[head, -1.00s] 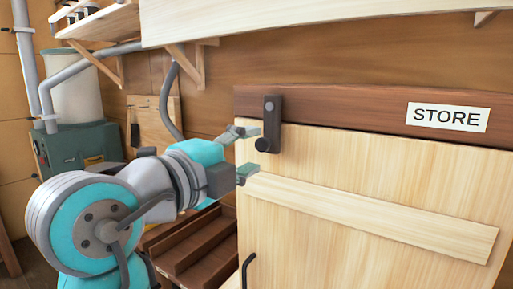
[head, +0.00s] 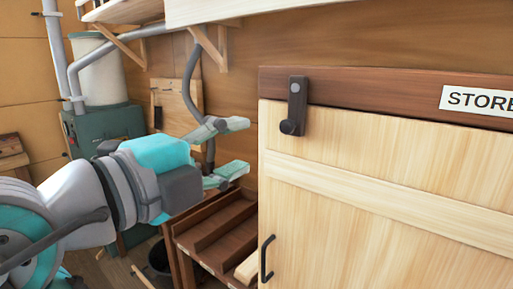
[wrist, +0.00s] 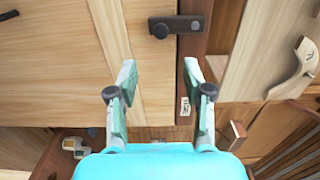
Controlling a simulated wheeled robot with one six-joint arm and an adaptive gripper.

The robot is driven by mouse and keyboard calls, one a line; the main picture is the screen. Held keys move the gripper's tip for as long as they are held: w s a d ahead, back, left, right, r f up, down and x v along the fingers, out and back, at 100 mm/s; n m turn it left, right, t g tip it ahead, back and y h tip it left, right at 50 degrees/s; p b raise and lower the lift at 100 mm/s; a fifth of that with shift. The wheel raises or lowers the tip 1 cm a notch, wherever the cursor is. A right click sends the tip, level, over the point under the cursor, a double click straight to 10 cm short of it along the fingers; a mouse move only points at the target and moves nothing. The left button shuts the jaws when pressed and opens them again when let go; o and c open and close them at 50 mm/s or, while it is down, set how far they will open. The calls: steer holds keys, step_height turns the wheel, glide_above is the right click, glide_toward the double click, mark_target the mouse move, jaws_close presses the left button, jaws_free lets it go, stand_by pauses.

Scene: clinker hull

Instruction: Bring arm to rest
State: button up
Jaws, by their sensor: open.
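My gripper (head: 226,151) is open and empty, in front of and to the left of the pale wooden store door (head: 350,190) in the head view. The wrist view also shows my gripper (wrist: 160,85) with its two fingers spread and nothing between them. A dark latch (head: 295,106) sits at the door's upper left corner, on the dark frame rail (head: 370,91). The latch also shows in the wrist view (wrist: 176,26), beyond the fingertips and apart from them. A black door handle (head: 266,259) is low on the door's left side.
A STORE sign (head: 478,100) is on the rail at right. A green machine with a pale drum (head: 98,75) and grey pipes stands at the back left. Brown stepped shelving (head: 222,232) is below my gripper, beside a dark bucket (head: 159,262). A wall shelf (head: 122,10) hangs above.

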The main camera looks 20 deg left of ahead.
steer(key=w+d+f+n+t+y, duration=0.1)
steer(key=w+d+f+n, duration=0.2)
steer(key=f, duration=0.4)
steer(key=w+f+n+y, duration=0.25)
steer(key=f+n, duration=0.25)
steer(key=f, duration=0.3)
steer(key=w+d+f+n+t, duration=0.1)
steer(key=w+d+f+n, duration=0.1)
steer(key=w+f+n, duration=0.35)
steer(key=s+d+f+n+y, duration=0.1)
steer(key=s+d+f+n, duration=0.15)
steer(key=f, duration=0.45)
steer(key=s+d+f+n+g+y, duration=0.15)
steer(key=d+f, duration=0.25)
steer(key=f, duration=0.4)
steer(key=s+d+f+n+y, duration=0.2)
steer(key=d+f, duration=0.2)
steer(key=f, duration=0.3)
steer(key=s+d+f+n+g+y, duration=0.15)
steer(key=s+d+f+n, duration=0.25)
steer(key=s+d+f, duration=0.9)
steer(key=s+d+r+h, duration=0.1)
steer(key=s+d+r, duration=0.1)
steer(key=s, duration=0.9)
steer(key=s+d+r+m+g+h, duration=0.1)
steer(key=s+d+r+h, duration=0.1)
steer(key=s, duration=0.9)
steer(key=shift+s+d, duration=0.15)
steer(key=shift+d, duration=0.4)
